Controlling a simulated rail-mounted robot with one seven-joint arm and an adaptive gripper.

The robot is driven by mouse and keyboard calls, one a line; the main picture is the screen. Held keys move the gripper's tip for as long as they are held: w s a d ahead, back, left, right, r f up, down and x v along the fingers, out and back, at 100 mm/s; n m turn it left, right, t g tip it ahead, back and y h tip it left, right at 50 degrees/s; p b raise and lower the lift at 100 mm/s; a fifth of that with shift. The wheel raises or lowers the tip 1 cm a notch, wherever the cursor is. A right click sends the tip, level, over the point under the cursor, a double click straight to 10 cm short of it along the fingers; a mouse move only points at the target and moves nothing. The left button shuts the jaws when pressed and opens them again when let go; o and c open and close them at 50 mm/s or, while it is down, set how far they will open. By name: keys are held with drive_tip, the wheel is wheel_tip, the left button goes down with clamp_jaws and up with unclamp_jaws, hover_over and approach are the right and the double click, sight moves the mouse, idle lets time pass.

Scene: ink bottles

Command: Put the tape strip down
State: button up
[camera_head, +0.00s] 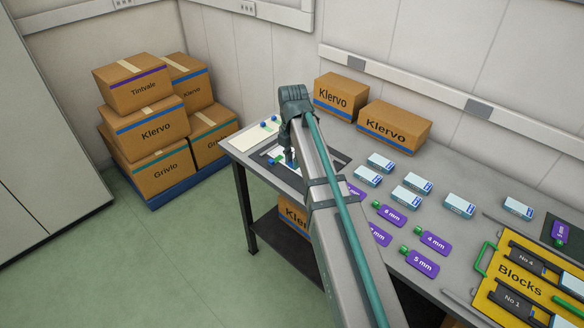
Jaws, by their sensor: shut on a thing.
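My gripper (290,158) points down at the far left part of the grey table, low over a dark mat (318,158) with a white area on it. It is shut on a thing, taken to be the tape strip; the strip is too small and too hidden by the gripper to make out. A small blue and green item (276,160) lies just left of my gripper. I cannot tell whether the held thing touches the mat. My arm hides part of the mat and the table behind it.
A cream sheet (247,139) with small blue-topped bottles (264,125) lies behind left. Light-blue boxes (413,182) and purple tags (423,262) stand right of my arm. A yellow Blocks board (518,268) is at the right; cartons (394,126) stand along the wall.

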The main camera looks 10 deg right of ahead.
drive_tip(key=p, duration=0.1)
hover_over(292, 177)
wheel_tip(292, 177, down, 5)
drive_tip(key=shift+s+r, duration=0.1)
drive_tip(key=shift+s, duration=0.05)
drive_tip(key=shift+f+p, duration=0.35)
drive_tip(key=shift+f, duration=1.5)
drive_tip(key=shift+f, duration=0.1)
drive_tip(key=o, duration=0.7)
wheel_tip(292, 177, up, 12)
drive_tip(key=b, duration=0.2)
